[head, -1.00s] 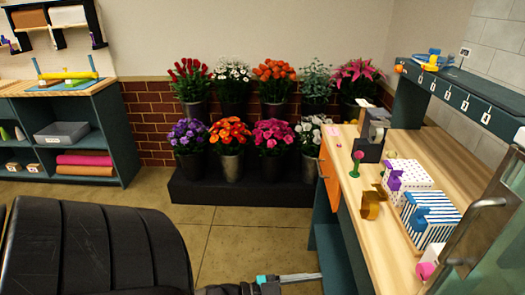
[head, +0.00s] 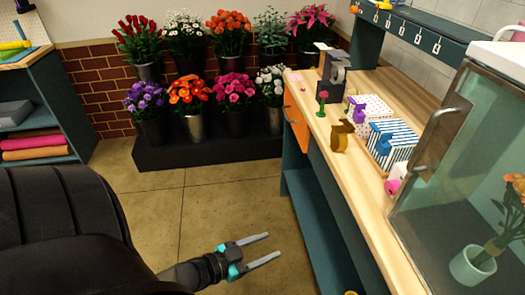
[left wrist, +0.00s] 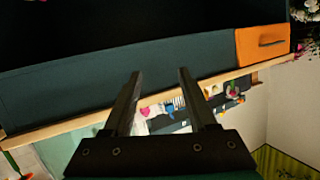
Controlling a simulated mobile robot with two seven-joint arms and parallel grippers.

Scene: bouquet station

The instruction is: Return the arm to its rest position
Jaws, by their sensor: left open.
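My left gripper (head: 270,249) is at the lower middle of the head view, above the tiled floor and to the left of the workbench. Its two grey fingers point right and are apart, with nothing between them. In the left wrist view the same open fingers (left wrist: 160,88) stand in front of the bench side, with empty space between them. The black bulk of my arm fills the lower left of the head view. My right gripper does not show in either view.
The wooden bench top (head: 352,176) carries a tape dispenser (head: 333,75), a brown-gold tape holder (head: 341,136) and boxes. A glass cabinet (head: 450,190) stands at the right. Potted flowers stand on a black step (head: 205,150) at the back. Floor (head: 160,215) between is clear.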

